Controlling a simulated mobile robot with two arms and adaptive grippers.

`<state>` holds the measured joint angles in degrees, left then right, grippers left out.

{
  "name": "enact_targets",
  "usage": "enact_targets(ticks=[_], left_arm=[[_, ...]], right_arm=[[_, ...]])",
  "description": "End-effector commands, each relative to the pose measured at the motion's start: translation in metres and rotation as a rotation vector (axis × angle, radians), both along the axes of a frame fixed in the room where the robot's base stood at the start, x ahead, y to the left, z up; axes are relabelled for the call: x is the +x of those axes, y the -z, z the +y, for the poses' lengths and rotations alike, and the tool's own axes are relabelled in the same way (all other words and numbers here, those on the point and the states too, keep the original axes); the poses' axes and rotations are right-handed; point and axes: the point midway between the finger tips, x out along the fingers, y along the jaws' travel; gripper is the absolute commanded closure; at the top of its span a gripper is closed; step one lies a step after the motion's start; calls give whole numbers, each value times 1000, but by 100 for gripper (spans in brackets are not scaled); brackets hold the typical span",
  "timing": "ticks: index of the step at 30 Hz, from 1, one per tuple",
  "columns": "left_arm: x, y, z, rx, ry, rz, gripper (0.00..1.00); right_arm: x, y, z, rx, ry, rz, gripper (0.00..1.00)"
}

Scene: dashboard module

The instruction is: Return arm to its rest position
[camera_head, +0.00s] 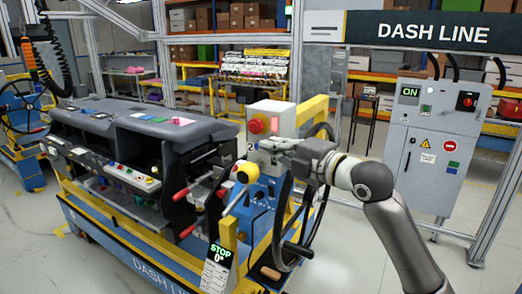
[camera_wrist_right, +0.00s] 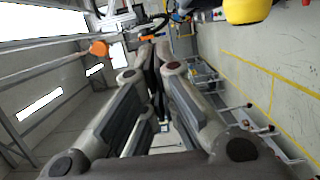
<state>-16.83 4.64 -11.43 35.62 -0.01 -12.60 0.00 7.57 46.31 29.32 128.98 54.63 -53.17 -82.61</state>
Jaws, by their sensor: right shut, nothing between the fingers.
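My right arm comes in from the lower right of the head view. Its gripper (camera_head: 268,144) is in front of the grey control box with the red button, above a lever with a yellow ball knob (camera_head: 247,173). In the right wrist view the fingers of the gripper (camera_wrist_right: 152,48) come together at the tips, with nothing held between them. A yellow rounded part (camera_wrist_right: 247,10) shows at the top of that view, apart from the fingers. My left gripper is not in view.
A dashboard module (camera_head: 150,125) sits on a blue and yellow cart. A black handwheel (camera_head: 283,222) stands close below my right forearm. A control box with a red button (camera_head: 257,124) is just behind the gripper. A grey electrical cabinet (camera_head: 425,150) stands at right. Floor is clear between.

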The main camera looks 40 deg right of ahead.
Motion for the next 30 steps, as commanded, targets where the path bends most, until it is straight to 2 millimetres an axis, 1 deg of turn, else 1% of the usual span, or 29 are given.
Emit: enact_targets(ticks=[1, 4, 12, 23, 26, 29, 30], left_arm=[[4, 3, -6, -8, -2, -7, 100], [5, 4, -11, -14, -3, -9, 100], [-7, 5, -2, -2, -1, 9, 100], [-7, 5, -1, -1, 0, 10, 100], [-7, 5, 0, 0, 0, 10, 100], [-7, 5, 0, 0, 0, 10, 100], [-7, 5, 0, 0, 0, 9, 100]], right_arm=[[-4, 1, 0, -3, -1, 0, 100], [-8, 1, 0, -2, -1, 1, 100], [-10, -1, 0, -1, -2, 1, 100], [-9, 1, 0, 1, -2, 3, 100], [-7, 18, 3, 30, 1, 43, 100], [-4, 62, 11, 107, 19, 147, 100], [-4, 88, 16, 153, 32, 205, 100]])
